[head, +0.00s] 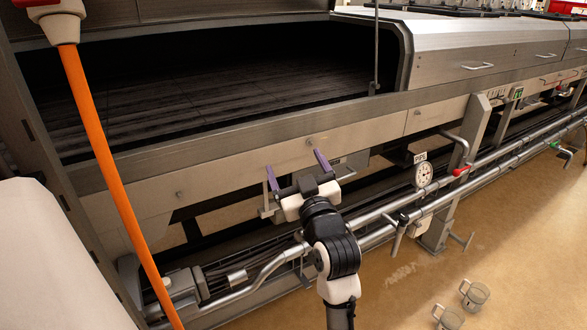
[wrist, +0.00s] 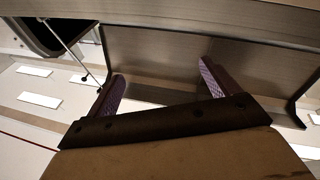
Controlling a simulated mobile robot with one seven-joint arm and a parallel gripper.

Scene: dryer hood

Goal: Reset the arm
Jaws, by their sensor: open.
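My gripper (head: 294,166) is in front of the metal side panel of the dryer, below its open bay. Its two purple-padded fingers are spread apart with nothing between them. In the wrist view my gripper (wrist: 162,80) is also open and empty, facing a grey metal panel (wrist: 150,50). The dryer hood (head: 470,50) is the large steel cover at the upper right, with a handle on its front. The dark bay (head: 200,95) to its left is open. I cannot tell whether the fingers touch the panel.
Pipes (head: 500,150) run along the machine's lower side, with a round gauge (head: 424,174) and a red-handled valve (head: 461,170). An orange pole (head: 110,170) stands at the left. Two clear jugs (head: 475,295) stand on the floor at the lower right. The tan floor (head: 400,285) around them is mostly open.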

